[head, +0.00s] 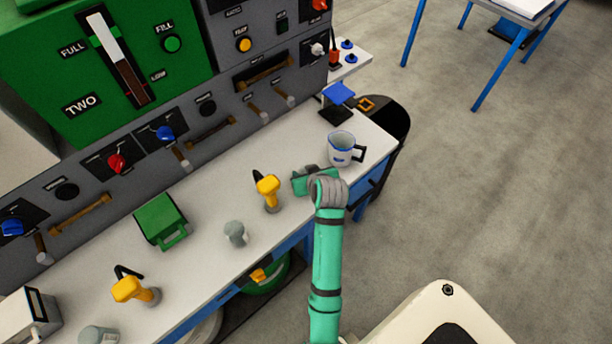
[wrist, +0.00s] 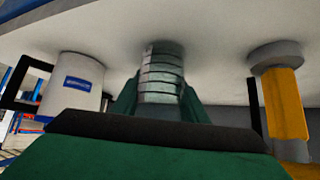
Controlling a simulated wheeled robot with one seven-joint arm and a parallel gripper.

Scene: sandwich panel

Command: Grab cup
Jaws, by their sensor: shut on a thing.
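A white cup (head: 341,150) with a blue rim and a black handle stands upright on the bench near its right end. It also shows at the left of the wrist view (wrist: 75,90), apart from my gripper. My green gripper (head: 303,180) is over the bench just left of the cup in the head view. In the wrist view my gripper (wrist: 160,100) is shut on a grey ribbed cylinder (wrist: 161,72), between its two green fingers. In the head view my wrist mostly hides this cylinder.
A yellow-headed tool (head: 268,190) stands just left of my gripper. A grey cylinder (head: 236,233), a green box (head: 160,221) and another yellow tool (head: 133,289) are further left. A blue-topped stand (head: 337,97) is behind the cup. The grey control panel (head: 225,105) borders the back.

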